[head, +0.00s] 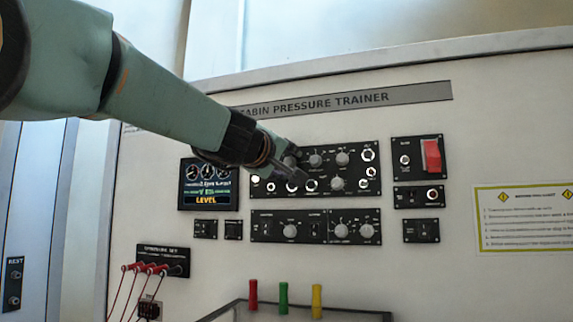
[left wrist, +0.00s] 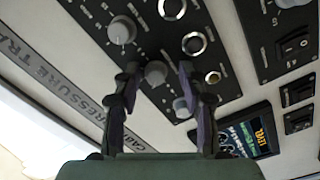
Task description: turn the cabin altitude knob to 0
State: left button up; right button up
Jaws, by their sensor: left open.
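The upper black control panel (head: 371,187) sits under the "cabin pressure trainer" title strip and carries several grey knobs and round ringed controls. My left gripper (head: 296,168) is at the left part of this panel, open. In the left wrist view its two fingers (left wrist: 158,68) stand on either side of a grey knob (left wrist: 157,73); I cannot tell whether they touch it. That knob shows partly in the head view (head: 290,161). Small labels are unreadable, so I cannot confirm which knob is cabin altitude. My right gripper is not in view.
A display (head: 208,186) reading "LEVEL" is left of the panel. A red switch (head: 431,155) is to the right. A lower knob panel (head: 270,228) is below. Red, green and yellow handles (head: 283,297) stand near the bottom. Red cables (head: 130,285) hang at lower left.

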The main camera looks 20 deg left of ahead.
pick_arm(q)
jog(key=shift+s+d+r, duration=0.15)
jog(key=shift+s+r, duration=0.15)
jog(key=shift+s, duration=0.4)
jog(key=shift+c, duration=1.3)
jog(key=shift+w+f, duration=0.2)
jog(key=shift+w, duration=0.25)
jog(key=c, duration=0.3)
grip_shut()
